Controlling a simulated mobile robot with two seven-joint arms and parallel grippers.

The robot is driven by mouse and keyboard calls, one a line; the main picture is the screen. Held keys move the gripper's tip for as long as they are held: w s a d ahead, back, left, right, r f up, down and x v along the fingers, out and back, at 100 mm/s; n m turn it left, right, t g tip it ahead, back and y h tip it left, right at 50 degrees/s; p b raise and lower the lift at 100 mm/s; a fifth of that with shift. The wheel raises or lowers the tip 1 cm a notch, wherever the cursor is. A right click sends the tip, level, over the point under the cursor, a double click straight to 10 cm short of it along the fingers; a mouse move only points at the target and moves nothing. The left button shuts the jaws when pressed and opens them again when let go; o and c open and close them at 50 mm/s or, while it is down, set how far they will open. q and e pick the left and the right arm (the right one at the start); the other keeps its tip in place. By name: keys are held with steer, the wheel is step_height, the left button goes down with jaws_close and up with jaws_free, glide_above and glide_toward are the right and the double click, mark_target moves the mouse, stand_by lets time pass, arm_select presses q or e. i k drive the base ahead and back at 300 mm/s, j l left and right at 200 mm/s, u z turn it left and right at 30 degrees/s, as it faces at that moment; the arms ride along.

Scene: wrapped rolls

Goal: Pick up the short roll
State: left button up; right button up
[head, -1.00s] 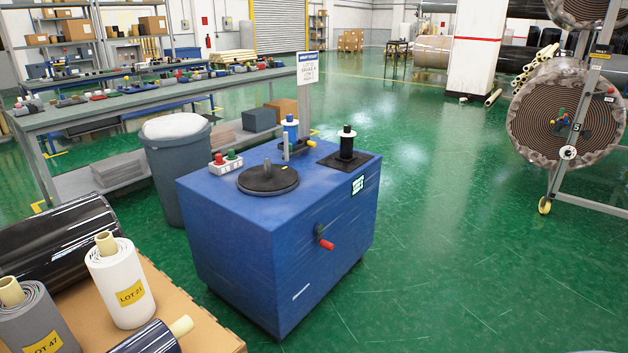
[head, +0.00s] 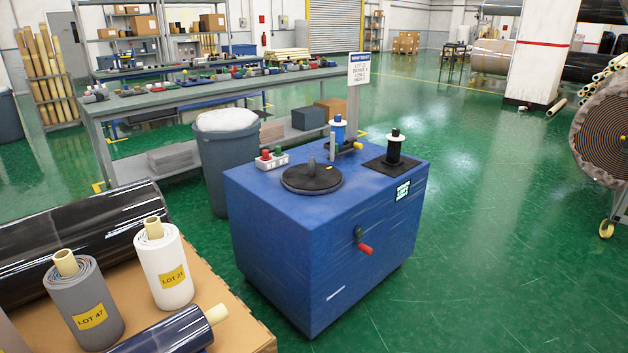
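Several wrapped rolls sit at the lower left in the head view. A grey roll (head: 84,304) labelled LOT 47 and a white roll (head: 163,266) labelled LOT 21 stand upright, each with a pale core sticking out of the top. A dark blue roll (head: 168,334) lies on its side in front, cut off by the bottom edge, its pale core pointing right. A long glossy black roll (head: 80,240) lies behind them. I cannot tell for sure which one is the short roll. Neither of my grippers is in view.
The rolls rest on a brown board (head: 218,318). A blue machine cabinet (head: 290,240) with a black turntable (head: 311,178) and red-handled crank (head: 364,248) stands right of it. A grey bin (head: 222,165) and a long workbench (head: 180,103) are behind. Green floor is open at right.

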mark_target(159, 249)
steer(key=i, duration=1.45)
steer(key=j+u, duration=0.05)
steer(key=j, duration=0.05)
